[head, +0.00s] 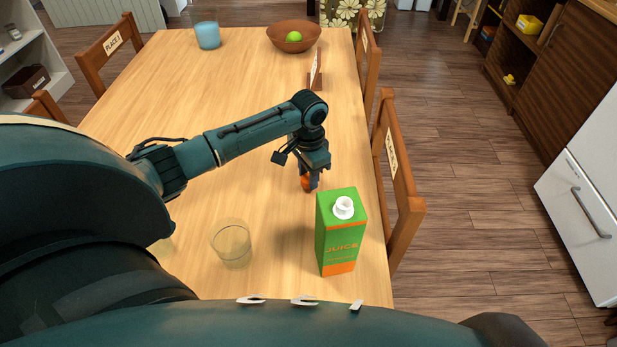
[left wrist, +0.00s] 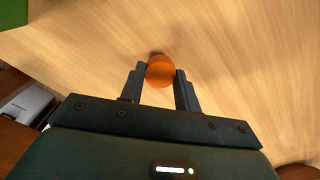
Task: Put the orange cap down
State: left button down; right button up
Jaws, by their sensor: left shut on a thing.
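The orange cap (left wrist: 161,71) is held between the two fingers of my left gripper (left wrist: 160,88) in the left wrist view. In the head view the cap (head: 306,183) shows at the tips of my left gripper (head: 309,182), low over the wooden table (head: 200,90). I cannot tell whether the cap touches the tabletop. The green and orange juice carton (head: 341,235) stands upright nearer to me, with its white spout bare. My right gripper is not in view.
A clear glass (head: 232,244) stands left of the carton. A blue glass (head: 207,33), a brown bowl (head: 294,36) with a green fruit and a small card holder (head: 316,72) are farther back. Chairs (head: 397,175) line the table's sides. Free tabletop lies left of the gripper.

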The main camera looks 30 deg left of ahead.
pick_arm(q)
jog(key=shift+f, duration=0.7)
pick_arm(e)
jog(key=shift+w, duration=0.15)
pick_arm(q)
jog(key=shift+f, duration=0.1)
jog(key=c, duration=1)
grip_release()
notch_tip(320, 180, up, 12)
jog(key=shift+r+p, duration=0.15)
jog(key=shift+p, duration=0.3)
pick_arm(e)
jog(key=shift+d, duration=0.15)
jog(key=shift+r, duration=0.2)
